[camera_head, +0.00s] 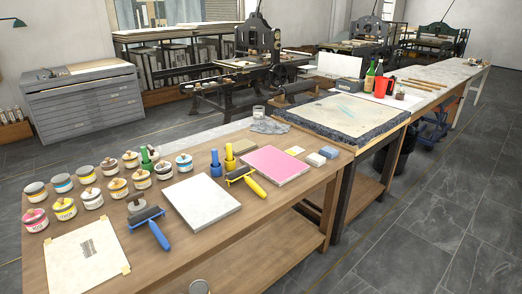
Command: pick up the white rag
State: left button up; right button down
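A crumpled, light grey-white cloth (269,125) lies at the back edge of the wooden worktable (240,240), just left of the large stone slab (342,115). It is the only rag-like thing I can make out, and its colour looks more grey than pure white. A small glass jar (259,112) stands right behind it. Neither of my grippers shows in the view.
Several ink tins (92,198) crowd the table's left side. A blue roller (150,225), yellow roller (246,180), white slab (201,201) and pink slab (274,165) lie nearer than the cloth. Bottles (370,76) and a red jug (382,87) stand further back. Floor is open at right.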

aim_at(316, 160)
jog(key=i+l, duration=0.2)
jog(key=i, duration=0.2)
jog(key=i+l+u, duration=0.1)
jog(key=i, duration=0.25)
jog(key=i+l, duration=0.3)
jog(key=i+j+u, duration=0.05)
jog(key=i, duration=0.05)
